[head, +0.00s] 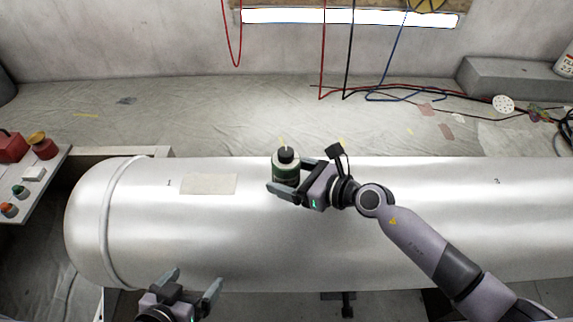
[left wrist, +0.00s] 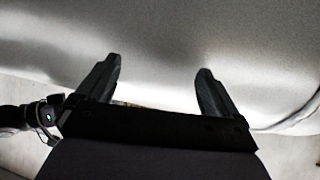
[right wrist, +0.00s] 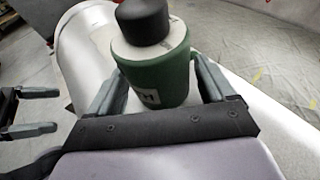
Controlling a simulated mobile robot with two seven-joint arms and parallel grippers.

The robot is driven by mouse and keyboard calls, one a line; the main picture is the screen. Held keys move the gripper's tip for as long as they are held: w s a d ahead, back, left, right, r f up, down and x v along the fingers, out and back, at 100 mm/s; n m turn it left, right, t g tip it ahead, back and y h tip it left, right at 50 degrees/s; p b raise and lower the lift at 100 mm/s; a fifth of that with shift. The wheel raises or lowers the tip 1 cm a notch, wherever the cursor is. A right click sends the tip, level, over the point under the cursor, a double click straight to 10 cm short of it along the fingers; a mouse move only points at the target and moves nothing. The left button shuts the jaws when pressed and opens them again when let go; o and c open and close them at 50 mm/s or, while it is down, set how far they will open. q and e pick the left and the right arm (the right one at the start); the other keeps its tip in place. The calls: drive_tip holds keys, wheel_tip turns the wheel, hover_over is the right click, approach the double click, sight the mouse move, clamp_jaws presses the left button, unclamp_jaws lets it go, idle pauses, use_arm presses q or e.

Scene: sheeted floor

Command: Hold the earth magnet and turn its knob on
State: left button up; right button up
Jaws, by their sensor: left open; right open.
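The earth magnet (head: 286,172) stands upright on top of the large metal cylinder. It has a green body, a pale top face and a black knob (head: 286,155). My right gripper (head: 288,177) is open with its fingers on either side of the magnet. In the right wrist view the green body (right wrist: 158,72) sits between the two fingers, with the black knob (right wrist: 143,20) above them. My left gripper (head: 195,283) is open and empty at the cylinder's near side, left of the magnet. In the left wrist view its fingers (left wrist: 158,80) face only the bare metal surface.
The shiny cylinder (head: 400,235) fills the middle, with a beige patch (head: 209,184) on it. A control box with buttons (head: 33,174) stands at the left. Red, black and blue cables (head: 390,95) lie on the sheeted floor behind. A grey block (head: 510,78) is at back right.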

sight(281, 157)
drive_tip(key=c, duration=0.8)
use_arm(q)
drive_tip(key=c, duration=0.6)
use_arm(e)
drive_tip(key=shift+c, duration=0.3)
use_arm(q)
drive_tip(key=w+d+r+m+t+h, duration=0.1)
drive_tip(key=w+r, duration=0.1)
drive_tip(key=w+d+r+m+t+h, duration=0.1)
drive_tip(key=w+r, duration=0.1)
drive_tip(key=r, duration=0.1)
drive_tip(key=w+d+r+m+t+h, duration=0.1)
drive_tip(key=w+d+r, duration=0.1)
drive_tip(key=shift+w+r, duration=0.2)
drive_tip(key=shift+w, duration=0.05)
drive_tip(key=shift+c, duration=0.3)
drive_tip(key=w+d+r+m+t+h, duration=0.2)
drive_tip(key=w+d+r+h, duration=0.25)
drive_tip(key=d+r, duration=0.4)
drive_tip(key=x, duration=1.2)
drive_tip(key=shift+r, duration=0.15)
drive_tip(key=c, duration=1)
